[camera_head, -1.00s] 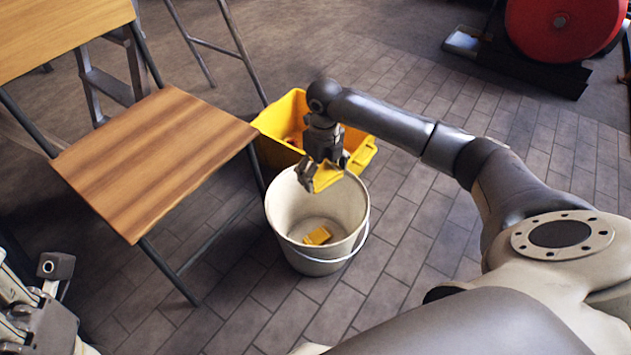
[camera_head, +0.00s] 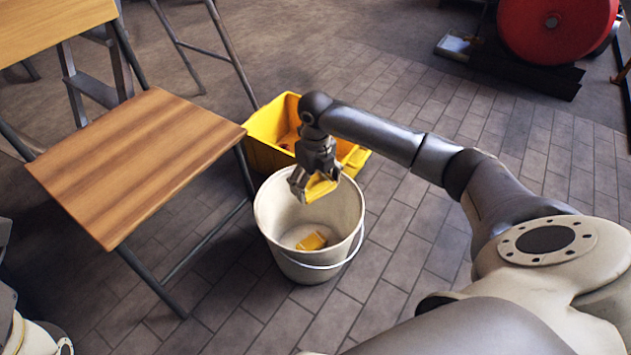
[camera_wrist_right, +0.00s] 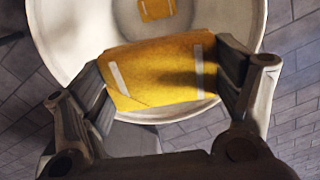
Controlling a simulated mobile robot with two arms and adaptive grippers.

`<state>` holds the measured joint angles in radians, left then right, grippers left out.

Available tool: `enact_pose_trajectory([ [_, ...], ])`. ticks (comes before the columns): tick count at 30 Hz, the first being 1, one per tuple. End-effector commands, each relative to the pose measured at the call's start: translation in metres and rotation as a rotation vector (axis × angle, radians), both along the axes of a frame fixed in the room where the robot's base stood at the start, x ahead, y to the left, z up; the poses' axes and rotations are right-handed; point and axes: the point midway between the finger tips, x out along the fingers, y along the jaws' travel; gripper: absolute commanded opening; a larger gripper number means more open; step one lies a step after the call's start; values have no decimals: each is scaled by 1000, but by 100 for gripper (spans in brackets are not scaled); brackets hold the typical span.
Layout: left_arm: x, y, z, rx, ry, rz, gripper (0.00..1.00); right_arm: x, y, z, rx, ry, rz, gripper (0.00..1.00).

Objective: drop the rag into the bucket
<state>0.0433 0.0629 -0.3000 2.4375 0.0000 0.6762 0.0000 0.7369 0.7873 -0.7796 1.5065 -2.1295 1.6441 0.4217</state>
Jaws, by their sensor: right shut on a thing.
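A yellow rag (camera_head: 320,187) with pale stripes is held between the fingers of my right gripper (camera_head: 314,190); it shows large in the right wrist view (camera_wrist_right: 165,75). The white bucket (camera_head: 281,222) stands on the floor. My right gripper points down over the bucket's opening, at its far side, and the rag hangs at about rim level in the picture. Another yellow piece (camera_head: 311,241) lies on the bucket's bottom, and it shows in the right wrist view too (camera_wrist_right: 156,10). Only a part of my left arm shows at the left edge; its finger state is unclear.
A yellow bin (camera_head: 268,122) with orange-brown contents stands right behind the bucket. A wooden folding chair (camera_head: 135,160) is to the left, its legs close to the bucket. A red wheeled machine (camera_head: 550,30) stands at the back right. The brick floor right of the bucket is clear.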

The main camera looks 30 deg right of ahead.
Motion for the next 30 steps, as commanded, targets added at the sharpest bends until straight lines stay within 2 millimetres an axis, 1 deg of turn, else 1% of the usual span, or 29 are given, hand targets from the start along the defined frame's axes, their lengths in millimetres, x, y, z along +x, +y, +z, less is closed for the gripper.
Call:
enact_pose_trajectory([
  [8, 0, 0, 1, 0, -2, 0, 40, 0, 0, 0, 0, -1, 0, 60],
  [9, 0, 0, 1, 0, -2, 0, 40, 0, 0, 0, 1, 0, 0, 88],
  [12, 0, 0, 1, 0, -2, 0, 40, 0, 0, 0, 1, 0, 0, 100],
  [24, 1, 0, 0, -1, 1, 1, 40, 0, 0, 1, 1, -1, 1, 100],
  [26, 1, 0, 0, -1, 1, 0, 40, 1, 0, 6, 1, -2, 1, 100],
  [30, 0, 0, 1, 0, 0, 0, 40, 1, 0, 28, 0, -6, 1, 100],
])
